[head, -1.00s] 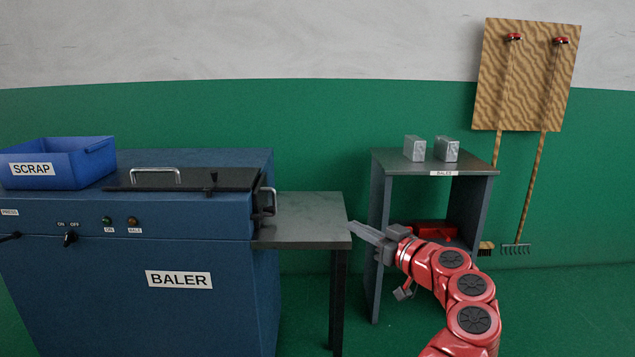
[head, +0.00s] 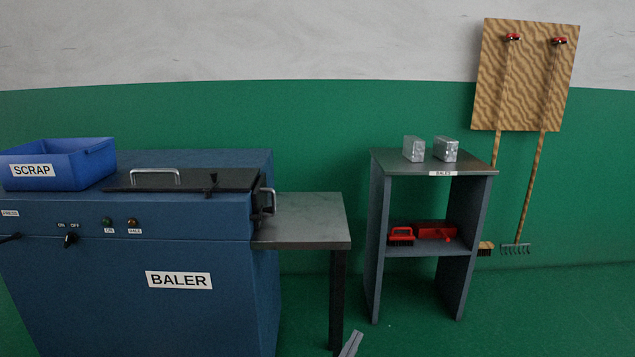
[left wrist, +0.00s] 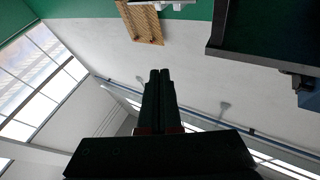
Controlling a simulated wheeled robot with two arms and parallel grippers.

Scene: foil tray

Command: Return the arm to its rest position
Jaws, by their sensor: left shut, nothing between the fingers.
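Only the grey tip of my left gripper (head: 350,345) shows in the head view, at the bottom edge below the front corner of the side table. The rest of that arm is out of the picture. In the left wrist view the two dark fingers of the left gripper (left wrist: 160,74) lie together, shut and empty, with the wall and windows behind them. My right gripper is in neither view.
A blue baler (head: 190,320) with a blue scrap bin (head: 85,165) on top stands left. The grey side table (head: 315,215) adjoins it. Two silver bales stand on the shelf unit (head: 385,160). Green floor is clear at right.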

